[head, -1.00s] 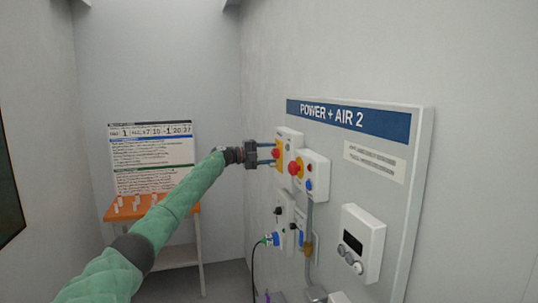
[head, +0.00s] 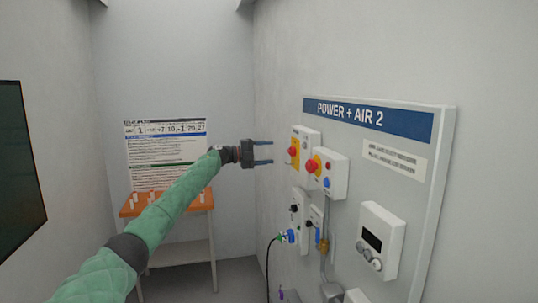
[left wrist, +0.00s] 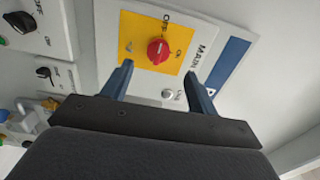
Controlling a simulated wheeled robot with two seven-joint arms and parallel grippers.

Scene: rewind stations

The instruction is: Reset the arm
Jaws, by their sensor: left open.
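My left gripper (head: 263,153) is open and empty. Its two blue fingers point at the wall panel, a little left of the yellow main switch plate in the head view. In the left wrist view the fingers (left wrist: 158,82) stand apart, below the red rotary knob (left wrist: 158,51) on its yellow plate marked OFF and ON, and do not touch it. The same red knob (head: 292,151) shows in the head view. To its right is a white box with a red mushroom button (head: 312,166) and a blue button (head: 327,182). My right gripper is not in view.
The grey panel (head: 440,150) is headed POWER + AIR 2. It also bears a display unit (head: 383,243), black switches (head: 294,208) and a blue plug (head: 291,236) with a hanging cable. An orange table (head: 130,207) and a notice board (head: 165,150) stand at the back.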

